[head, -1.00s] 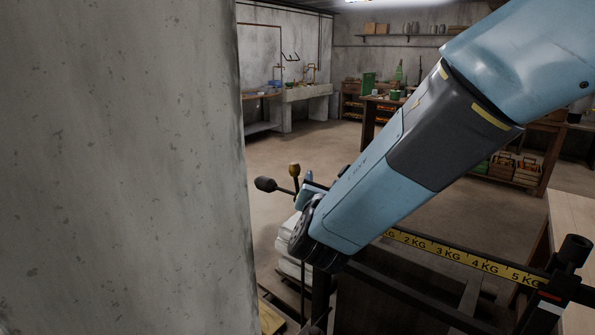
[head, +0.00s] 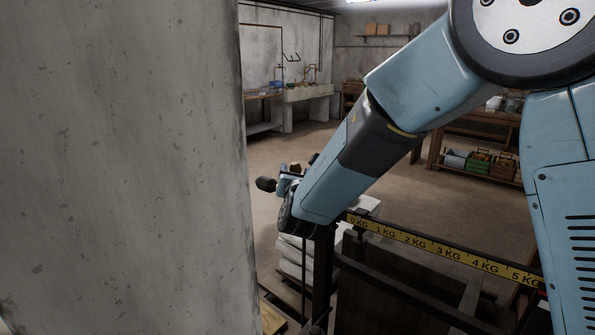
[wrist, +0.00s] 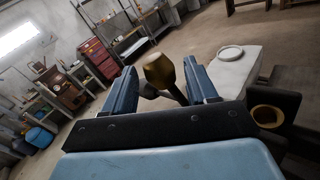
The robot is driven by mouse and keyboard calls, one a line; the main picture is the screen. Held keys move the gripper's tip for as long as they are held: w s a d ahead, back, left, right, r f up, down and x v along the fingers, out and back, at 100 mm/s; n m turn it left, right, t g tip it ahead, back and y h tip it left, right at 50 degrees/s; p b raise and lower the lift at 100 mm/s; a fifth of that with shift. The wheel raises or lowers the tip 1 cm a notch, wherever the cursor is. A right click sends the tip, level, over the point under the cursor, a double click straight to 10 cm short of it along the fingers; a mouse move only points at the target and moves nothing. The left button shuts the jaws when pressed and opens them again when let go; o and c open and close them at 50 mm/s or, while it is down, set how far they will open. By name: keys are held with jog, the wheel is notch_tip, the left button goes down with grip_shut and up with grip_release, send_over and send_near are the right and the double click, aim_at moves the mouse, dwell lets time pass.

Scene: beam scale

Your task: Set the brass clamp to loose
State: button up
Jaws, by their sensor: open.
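The brass clamp's knob (wrist: 159,70), rounded on a dark stem, shows between the two blue fingers of my gripper (wrist: 160,76) in the wrist view. My gripper is open, with a finger on either side and visible gaps to the knob. In the head view my gripper (head: 286,178) is at the left end of the beam, and only a bit of the brass knob (head: 295,167) shows behind it. The scale beam (head: 430,246) carries a yellow strip marked in KG and runs to the right. The clamp's setting cannot be read.
A black rounded weight (head: 266,184) sticks out left of my gripper. A brass ring (wrist: 267,117) sits in a dark fitting at right in the wrist view. Pale sacks (head: 292,262) are stacked below. A concrete pillar (head: 120,170) fills the left; open floor lies beyond.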

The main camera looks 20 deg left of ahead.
jog(key=shift+x, duration=1.35)
grip_shut()
